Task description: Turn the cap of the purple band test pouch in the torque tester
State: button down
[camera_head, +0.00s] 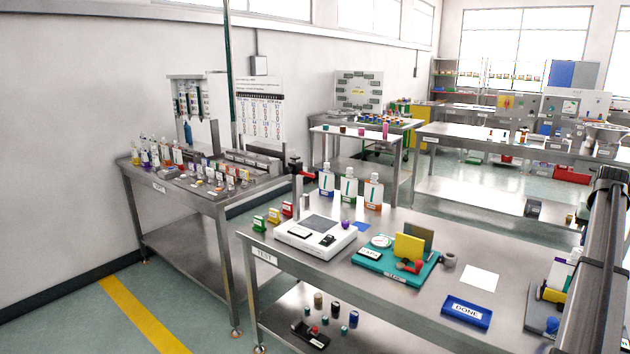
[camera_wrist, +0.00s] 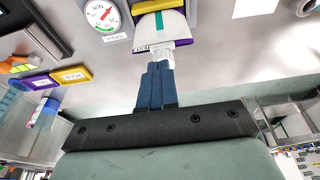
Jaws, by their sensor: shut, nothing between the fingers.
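In the wrist view, the white pouch (camera_wrist: 158,27) has a green stripe and a purple band along its edge nearest my gripper. A yellow clamp bar (camera_wrist: 153,5) of the torque tester crosses it, and the tester's round dial (camera_wrist: 101,14) is beside it at upper left. A pale spout or cap (camera_wrist: 158,52) sticks out of the pouch towards me; I cannot tell which part is cap. My gripper (camera_wrist: 156,66) is shut, its blue-grey fingertips in line with that part; contact is unclear. In the head view my gripper is out of sight.
In the wrist view, purple and yellow labelled plates (camera_wrist: 75,75) lie at left. In the head view, a teal base (camera_head: 392,265) with a dial, a blue DONE tray (camera_head: 467,312) and a white scale (camera_head: 316,236) stand on the steel table.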

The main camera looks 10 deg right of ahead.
notch_tip(320, 180, down, 4)
jog(key=shift+f, duration=0.15)
jog(key=shift+w+d, duration=0.4)
jog(key=shift+w, duration=0.05)
dwell(1.5)
jog(key=shift+w+a, duration=0.1)
dwell(0.8)
jog(key=shift+a, duration=0.1)
send_near(576, 258)
jog(key=shift+w+d, duration=0.15)
jog(key=shift+d, duration=0.1)
dwell(0.7)
jog(key=shift+r, duration=0.25)
